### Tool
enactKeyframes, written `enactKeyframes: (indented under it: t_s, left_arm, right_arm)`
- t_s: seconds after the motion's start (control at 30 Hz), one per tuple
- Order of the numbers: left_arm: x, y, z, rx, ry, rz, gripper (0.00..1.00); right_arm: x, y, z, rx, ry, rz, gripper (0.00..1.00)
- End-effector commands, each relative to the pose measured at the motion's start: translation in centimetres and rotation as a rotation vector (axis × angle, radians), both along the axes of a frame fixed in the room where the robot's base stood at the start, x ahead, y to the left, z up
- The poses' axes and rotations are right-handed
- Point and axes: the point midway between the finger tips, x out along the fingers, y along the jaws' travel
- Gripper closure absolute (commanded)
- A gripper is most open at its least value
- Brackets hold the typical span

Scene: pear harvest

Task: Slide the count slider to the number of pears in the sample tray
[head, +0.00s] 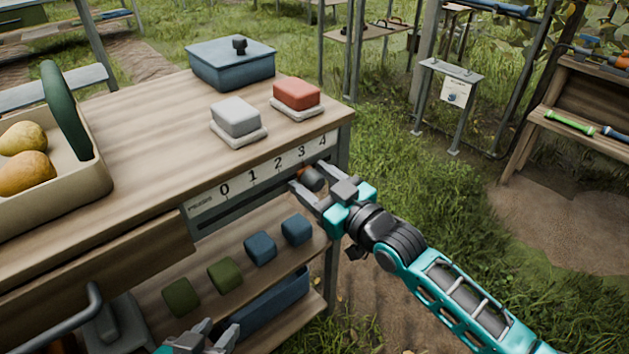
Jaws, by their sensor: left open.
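The sample tray (98,178) is beige with a dark green handle and stands at the left of the bench. Two yellow-brown pears, one upper (22,138) and one lower (26,174), show in it; the left edge cuts the tray off. The count scale (238,188), marked 0 to 4, is on the bench front. My left gripper (217,335) is open and empty at the bottom edge.
On the bench top (150,120) are a blue lidded box (230,68), a grey block (236,117) and a red block (297,93). Green and blue cubes (260,247) line the shelf below. A drawer front (120,275) is left of the scale. Grass lies to the right.

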Motion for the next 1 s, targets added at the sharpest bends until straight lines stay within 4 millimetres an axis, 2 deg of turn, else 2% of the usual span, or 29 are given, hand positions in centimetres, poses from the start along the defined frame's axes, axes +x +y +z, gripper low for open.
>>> enactKeyframes:
  t_s: [0.37, 0.47, 0.63, 0.8, 1.0]
  left_arm:
    - [0.0, 0.0, 0.4, -0.001, -0.002, 0.000, 0.57]
    - [0.0, 0.0, 0.9, -0.001, -0.007, 0.001, 0.57]
    - [0.0, 0.2, 1.7, 0.001, -0.014, 0.004, 0.57]
    - [-0.2, 0.5, 1.6, 0.009, -0.009, 0.008, 0.57]
    - [-0.5, 0.8, 1.5, 0.016, 0.000, 0.009, 0.57]
  right_arm:
    - [-0.6, -0.4, 0.0, 0.000, 0.001, 0.000, 0.37]
    - [-1.7, -1.3, 0.1, 0.000, 0.002, 0.000, 0.37]
    - [-4.7, -3.4, 0.2, -0.002, 0.004, 0.000, 0.37]
    - [-7.6, -5.5, 0.1, -0.002, 0.003, 0.000, 0.37]
    - [-9.7, -7.1, 0.0, 0.000, 0.002, 0.000, 0.37]
